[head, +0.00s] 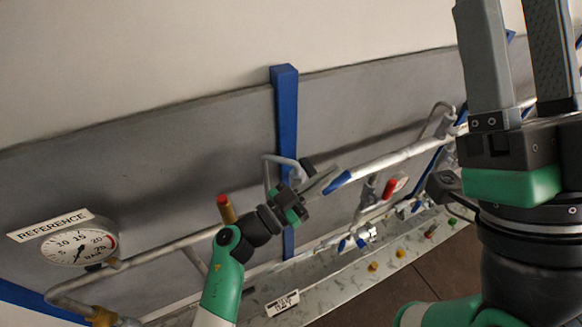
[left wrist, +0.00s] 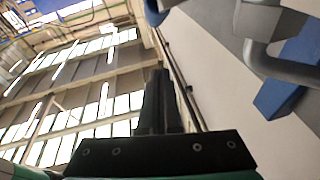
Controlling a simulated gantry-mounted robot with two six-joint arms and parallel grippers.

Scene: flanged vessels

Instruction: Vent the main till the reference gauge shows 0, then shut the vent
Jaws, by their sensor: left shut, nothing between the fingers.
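The round white gauge (head: 80,244) under the REFERENCE label (head: 50,226) is at the left of the head view. Its dark needle points down and slightly left, near the low end; the exact reading is too small to tell. A brass stem with a red tip (head: 227,208) stands by the pipe, and a red handle (head: 390,188) is farther right. I cannot tell which one is the vent. My left gripper (head: 325,180) is shut and empty in front of the pipe and blue post; its closed fingers show in the left wrist view (left wrist: 155,100). My right gripper (head: 512,20) is open and empty at upper right.
A blue post (head: 287,120) rises against the grey panel (head: 180,150). Pale pipes (head: 400,155) with blue sections run across it. A grey ledge (head: 345,285) below carries small coloured knobs (head: 373,266) and a label (head: 282,303). A bent grey pipe (left wrist: 275,60) is close in the left wrist view.

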